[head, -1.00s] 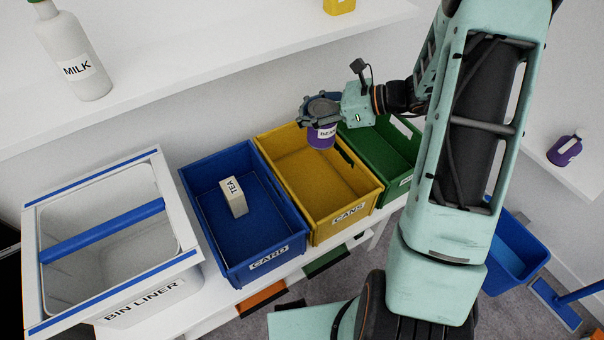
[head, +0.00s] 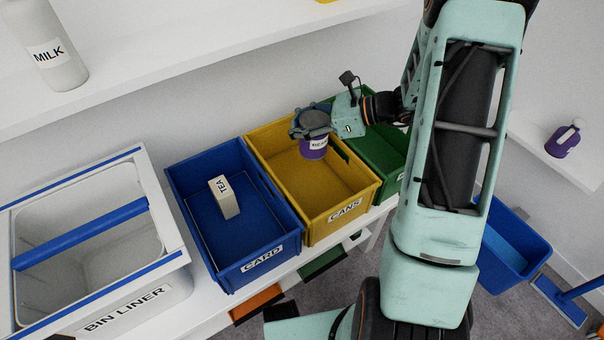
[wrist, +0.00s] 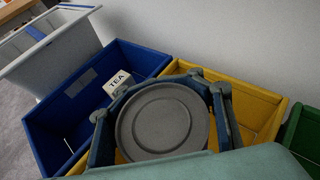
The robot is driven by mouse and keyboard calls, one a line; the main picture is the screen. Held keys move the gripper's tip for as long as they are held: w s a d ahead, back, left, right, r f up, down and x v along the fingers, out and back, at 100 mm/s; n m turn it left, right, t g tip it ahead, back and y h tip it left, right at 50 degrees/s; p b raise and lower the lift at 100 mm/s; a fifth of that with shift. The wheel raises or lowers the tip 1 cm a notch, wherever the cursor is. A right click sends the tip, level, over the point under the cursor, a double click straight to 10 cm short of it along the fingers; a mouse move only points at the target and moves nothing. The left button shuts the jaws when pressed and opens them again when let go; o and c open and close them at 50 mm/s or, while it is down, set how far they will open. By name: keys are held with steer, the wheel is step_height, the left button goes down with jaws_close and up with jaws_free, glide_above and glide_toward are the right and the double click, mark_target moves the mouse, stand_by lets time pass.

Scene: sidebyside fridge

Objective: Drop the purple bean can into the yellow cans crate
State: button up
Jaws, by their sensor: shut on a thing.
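The purple bean can (head: 313,151) is held upright in my gripper (head: 311,124). Its grey round lid fills the middle of the wrist view (wrist: 163,119), with the gripper's fingers closed around it. In the head view the can appears over the back part of the yellow cans crate (head: 343,220), whose front label reads CANS. The wrist view also shows the yellow crate (wrist: 258,102) around and below the can. How high the can's base is above the crate floor is hard to tell.
The blue CARD crate (head: 250,262) with a white TEA box (head: 224,197) stands left of the yellow one. The green crate (head: 384,150) adjoins on the right. A white bin (head: 175,285) labelled BIN LINER is far left. A shelf (head: 190,65) with a milk bottle (head: 50,50) overhangs behind.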

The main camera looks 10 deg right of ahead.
steer(key=o, duration=1.7)
steer(key=shift+d, duration=0.1)
steer(key=v, duration=1.2)
